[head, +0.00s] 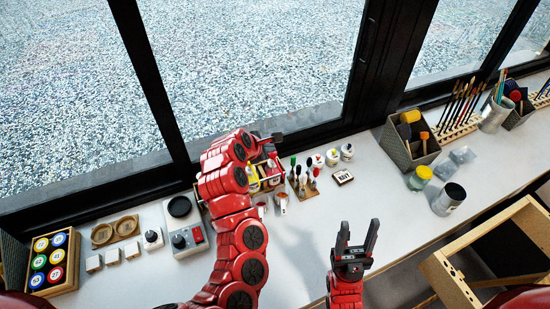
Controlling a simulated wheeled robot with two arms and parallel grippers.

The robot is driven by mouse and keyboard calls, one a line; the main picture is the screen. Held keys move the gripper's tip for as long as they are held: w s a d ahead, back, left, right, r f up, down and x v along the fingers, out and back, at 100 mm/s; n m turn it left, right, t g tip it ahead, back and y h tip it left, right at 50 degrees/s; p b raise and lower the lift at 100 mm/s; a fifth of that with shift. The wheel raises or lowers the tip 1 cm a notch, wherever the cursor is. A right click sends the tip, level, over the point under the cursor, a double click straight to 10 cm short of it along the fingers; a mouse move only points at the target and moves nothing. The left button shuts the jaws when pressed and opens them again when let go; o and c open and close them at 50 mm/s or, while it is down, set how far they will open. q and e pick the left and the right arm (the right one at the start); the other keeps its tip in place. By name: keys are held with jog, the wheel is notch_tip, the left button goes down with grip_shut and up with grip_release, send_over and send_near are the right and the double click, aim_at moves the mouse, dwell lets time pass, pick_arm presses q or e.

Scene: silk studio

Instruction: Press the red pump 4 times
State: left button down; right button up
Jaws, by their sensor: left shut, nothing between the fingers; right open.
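My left arm arches up from the bottom to a wooden rack of small bottles (271,181) near the window. My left gripper (276,147) is at the back of this rack, shut and empty, seen small and partly covered by its own wrist. I cannot pick out the red pump for sure; it may be among the bottles by the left gripper or behind my red arm. I cannot tell whether the gripper touches anything. My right gripper (356,240) is open and empty over the front part of the white table (310,222), its fingers pointing to the window.
A grey device with a red switch (196,235) stands left of my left arm. Colour-capped tools (302,178) and white jars (332,157) stand right of the rack. A wooden frame (450,280) is at lower right.

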aim_at(270, 155)
pick_arm(q)
jog(key=shift+f, duration=0.65)
dwell(0.3)
jog(key=shift+r+p, duration=0.5)
jog(key=shift+r, duration=0.85)
notch_tip(270, 155, up, 6)
jog(key=p, duration=0.3)
jog(key=shift+f, duration=0.1)
dwell(0.4)
